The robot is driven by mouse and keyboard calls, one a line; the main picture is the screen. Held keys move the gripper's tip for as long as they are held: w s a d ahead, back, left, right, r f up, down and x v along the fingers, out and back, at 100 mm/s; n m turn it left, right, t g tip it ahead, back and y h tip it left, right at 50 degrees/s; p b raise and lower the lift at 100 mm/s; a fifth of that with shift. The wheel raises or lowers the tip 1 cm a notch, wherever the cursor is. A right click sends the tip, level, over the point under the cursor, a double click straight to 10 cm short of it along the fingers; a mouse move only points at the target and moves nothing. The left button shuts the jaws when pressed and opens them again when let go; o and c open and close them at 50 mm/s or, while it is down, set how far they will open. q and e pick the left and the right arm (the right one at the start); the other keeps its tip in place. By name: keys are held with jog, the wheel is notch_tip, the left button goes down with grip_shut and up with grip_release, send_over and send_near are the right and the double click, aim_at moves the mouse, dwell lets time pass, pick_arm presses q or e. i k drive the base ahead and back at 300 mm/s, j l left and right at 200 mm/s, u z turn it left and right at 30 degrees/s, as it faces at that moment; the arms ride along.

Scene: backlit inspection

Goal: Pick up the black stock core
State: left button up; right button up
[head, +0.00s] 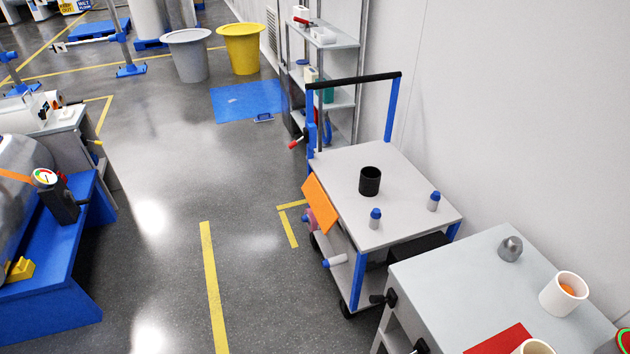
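The black stock core (370,181) is a short, dark, hollow cylinder. It stands upright on the grey top of a cart (340,222) with blue posts and a black push handle. Its open end faces up and its sides are clear of other things. Neither of my grippers shows in the head view.
A grey table (450,285) at the lower right holds a white cup (563,294) and a metal piece (510,248). Open floor (160,240) lies left of the cart.

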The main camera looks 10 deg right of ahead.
aim_at(369, 180)
jog(key=i+j+u, duration=0.3)
jog(key=i, duration=0.25)
jog(key=i+l+u, duration=0.1)
jog(key=i+u, duration=0.15)
jog(key=i, duration=2.4)
jog(key=i+j+z, duration=0.2)
jog(key=i, duration=0.3)
jog(key=i+z, duration=0.25)
jog(key=i, duration=0.25)
jog(key=i+j+z, duration=0.2)
jog(key=i, duration=0.25)
jog(key=j, duration=0.1)
